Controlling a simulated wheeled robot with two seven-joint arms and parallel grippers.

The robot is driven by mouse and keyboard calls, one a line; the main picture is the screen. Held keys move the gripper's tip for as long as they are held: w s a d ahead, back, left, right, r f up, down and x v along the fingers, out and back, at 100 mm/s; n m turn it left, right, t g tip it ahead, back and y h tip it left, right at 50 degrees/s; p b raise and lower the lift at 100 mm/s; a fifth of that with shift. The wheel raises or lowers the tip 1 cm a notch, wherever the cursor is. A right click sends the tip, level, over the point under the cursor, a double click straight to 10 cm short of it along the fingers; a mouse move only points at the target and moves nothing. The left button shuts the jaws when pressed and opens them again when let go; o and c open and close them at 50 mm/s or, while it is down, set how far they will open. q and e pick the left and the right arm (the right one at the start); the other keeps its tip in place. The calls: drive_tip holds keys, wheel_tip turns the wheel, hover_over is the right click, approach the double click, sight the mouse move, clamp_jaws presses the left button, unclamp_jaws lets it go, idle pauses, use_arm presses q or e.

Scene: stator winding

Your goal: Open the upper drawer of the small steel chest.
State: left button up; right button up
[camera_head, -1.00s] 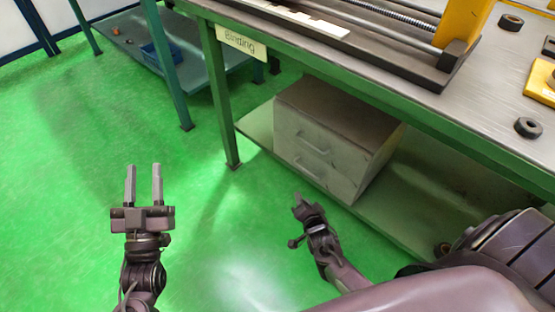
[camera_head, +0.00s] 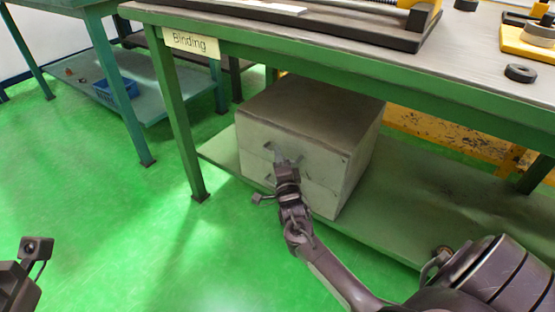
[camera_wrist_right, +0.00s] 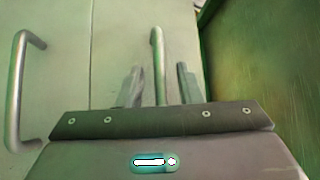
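The small steel chest (camera_head: 315,125) stands on the lower shelf of the green bench, with two drawer fronts facing me. Its upper handle (camera_head: 269,147) is partly hidden by my right gripper (camera_head: 279,157), which is at the upper drawer front. The lower handle (camera_head: 269,178) shows below it. In the right wrist view the fingers (camera_wrist_right: 160,85) stand open on either side of a bar handle (camera_wrist_right: 157,55), with gaps visible. Another handle (camera_wrist_right: 22,90) is at the left. The drawers look closed. Only a piece of my left arm shows at lower left; its fingers are out of view.
The bench top overhangs the chest, and a green leg (camera_head: 178,125) stands to its left. The shelf (camera_head: 400,200) is bare to the right of the chest. Another bench with a blue bin (camera_head: 122,88) is at the back left. The floor in front is clear.

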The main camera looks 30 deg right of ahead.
drive_tip(key=shift+w+d, duration=0.25)
drive_tip(key=shift+w, duration=0.3)
drive_tip(key=shift+c, duration=0.2)
clamp_jaws()
